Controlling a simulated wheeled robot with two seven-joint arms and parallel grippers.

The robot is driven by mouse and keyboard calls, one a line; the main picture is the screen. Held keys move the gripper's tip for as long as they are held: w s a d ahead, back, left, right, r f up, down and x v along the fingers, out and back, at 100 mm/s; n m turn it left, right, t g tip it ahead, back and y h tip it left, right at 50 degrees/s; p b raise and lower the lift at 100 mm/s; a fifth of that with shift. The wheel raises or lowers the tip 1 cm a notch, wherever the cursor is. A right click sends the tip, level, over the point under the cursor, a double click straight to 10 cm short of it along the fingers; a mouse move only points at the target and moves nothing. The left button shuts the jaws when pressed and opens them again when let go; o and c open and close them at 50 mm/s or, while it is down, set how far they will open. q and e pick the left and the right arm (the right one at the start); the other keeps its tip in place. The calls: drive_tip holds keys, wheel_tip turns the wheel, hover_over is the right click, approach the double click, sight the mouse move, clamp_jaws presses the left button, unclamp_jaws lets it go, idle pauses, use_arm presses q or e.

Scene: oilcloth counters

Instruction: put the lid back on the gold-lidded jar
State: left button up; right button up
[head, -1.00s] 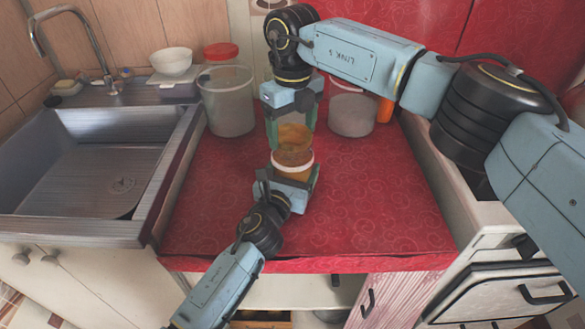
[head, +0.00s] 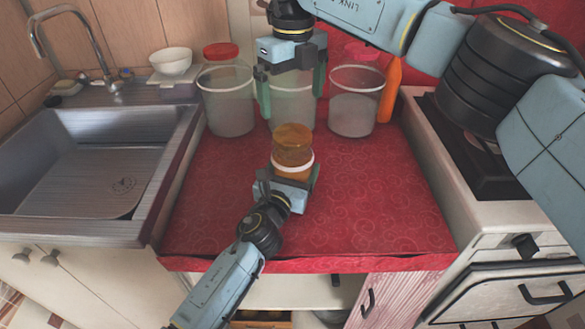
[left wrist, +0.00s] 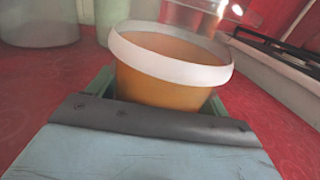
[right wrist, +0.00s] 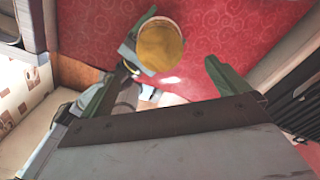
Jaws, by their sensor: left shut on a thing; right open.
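My right gripper (head: 291,100) is open and empty above and behind the lid. The right wrist view shows the gold lid (right wrist: 159,45) between and beyond its spread fingers.
Clear tubs stand at the back, on the left (head: 228,105), behind my right gripper, and on the right (head: 354,108). An orange bottle (head: 390,88) is beside the right one. The sink (head: 90,175) lies left, the stove (head: 480,165) right. The counter's front right is clear.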

wheel_tip(320, 180, up, 4)
drive_tip(key=shift+r, duration=0.1)
use_arm(q)
drive_tip(key=o, duration=1.9)
drive_tip(key=shift+s+a, duration=0.2)
drive_tip(key=shift+s, duration=0.3)
drive_tip(key=p+v, duration=0.2)
drive_tip(key=v, duration=1)
drive_tip(key=shift+s+a, duration=0.1)
drive_tip(key=shift+s, duration=0.05)
use_arm(e)
wheel_tip(320, 180, up, 2)
drive_tip(key=shift+r, duration=0.1)
